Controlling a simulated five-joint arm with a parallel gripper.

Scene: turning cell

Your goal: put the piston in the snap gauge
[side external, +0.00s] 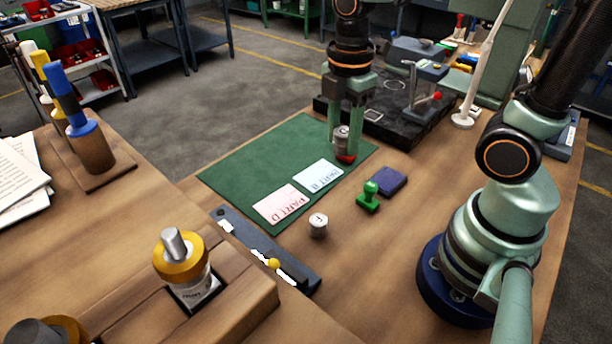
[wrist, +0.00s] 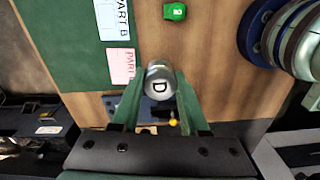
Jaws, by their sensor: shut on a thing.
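The piston (side external: 342,134) is a short silver cylinder, upright between the fingers of my gripper (side external: 343,143), with a red part at its lower end. A grey C-shaped stand with a red ball knob, which looks like the snap gauge (side external: 424,88), stands on the black plate behind and right of my gripper.
A second silver cylinder (side external: 318,225) stands on the table in front. A green-handled stamp (side external: 369,196) and purple pad (side external: 390,182) are right of the mat (side external: 237,176). A dark blue bar with a yellow knob (side external: 273,264) lies in front. A white post (side external: 480,75) stands beside the black plate (side external: 388,127).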

